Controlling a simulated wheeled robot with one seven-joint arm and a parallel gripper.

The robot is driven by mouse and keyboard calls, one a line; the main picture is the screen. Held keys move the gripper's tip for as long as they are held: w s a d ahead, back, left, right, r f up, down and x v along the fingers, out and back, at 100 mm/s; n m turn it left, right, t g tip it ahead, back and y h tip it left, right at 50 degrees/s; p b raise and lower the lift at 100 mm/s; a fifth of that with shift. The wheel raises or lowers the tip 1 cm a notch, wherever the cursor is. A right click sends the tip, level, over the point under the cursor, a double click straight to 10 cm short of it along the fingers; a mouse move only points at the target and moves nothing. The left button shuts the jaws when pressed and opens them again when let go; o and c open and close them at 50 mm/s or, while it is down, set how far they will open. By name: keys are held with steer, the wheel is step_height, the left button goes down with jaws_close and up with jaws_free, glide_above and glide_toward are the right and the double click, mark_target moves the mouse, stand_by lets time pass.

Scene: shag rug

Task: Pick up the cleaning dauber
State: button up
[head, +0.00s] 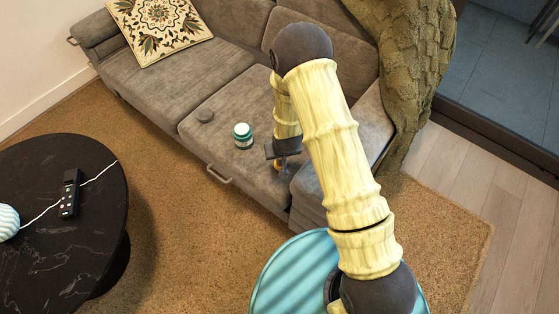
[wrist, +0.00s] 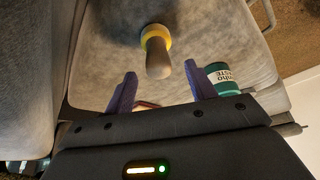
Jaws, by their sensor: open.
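The cleaning dauber (wrist: 157,58) appears to be the object with a rounded pale handle and a yellow collar on the grey sofa seat (wrist: 105,45). In the wrist view it lies ahead of my gripper (wrist: 160,88), roughly centred between the two purple fingers. The fingers are apart and nothing is held between them. In the head view my gripper (head: 282,152) is above the sofa's front right seat. The dauber is mostly hidden there, with only a small yellowish part (head: 277,163) showing under the gripper.
A green and white jar (head: 243,136) stands on the seat left of my gripper; it is close beside the right finger in the wrist view (wrist: 222,78). A black round table (head: 62,225) stands at left. A knitted throw (head: 410,65) drapes the sofa's right.

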steer(key=b+x, duration=0.1)
steer(key=x, duration=0.3)
steer(key=shift+s+d+f, duration=0.1)
steer(key=shift+s+f, duration=0.05)
steer(key=shift+f, duration=0.05)
steer(key=c, duration=1.1)
